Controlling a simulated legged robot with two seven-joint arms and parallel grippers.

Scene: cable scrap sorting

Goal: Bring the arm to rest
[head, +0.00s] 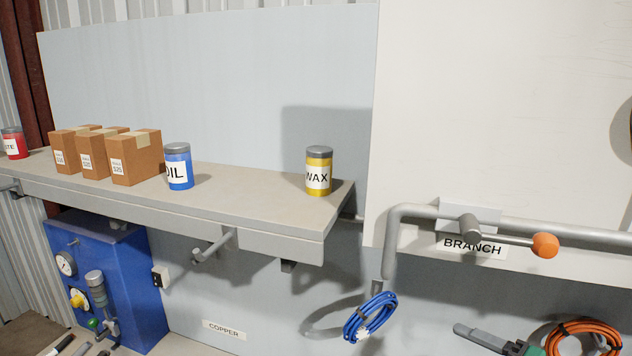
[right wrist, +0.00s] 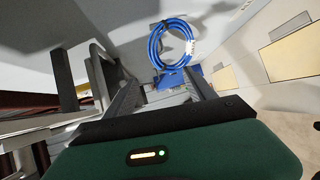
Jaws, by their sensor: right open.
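My right gripper (head: 478,337), with grey fingers and a dark green body, is at the bottom right of the head view. In the right wrist view its two fingers (right wrist: 160,79) stand apart with nothing gripped between them. A blue cable coil (head: 370,318) hangs against the wall panel, left of my right gripper and apart from it. A blue coil also shows in the right wrist view (right wrist: 157,45), beyond the fingertips. My left gripper is not in view.
A shelf (head: 255,196) holds cartons (head: 137,160), a blue OIL can (head: 179,167) and a yellow WAX can (head: 319,172). A grey pipe (head: 390,245) with an orange-knobbed lever (head: 545,245) runs above the gripper. An orange coil (head: 557,335) hangs right. A blue machine (head: 135,280) stands left.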

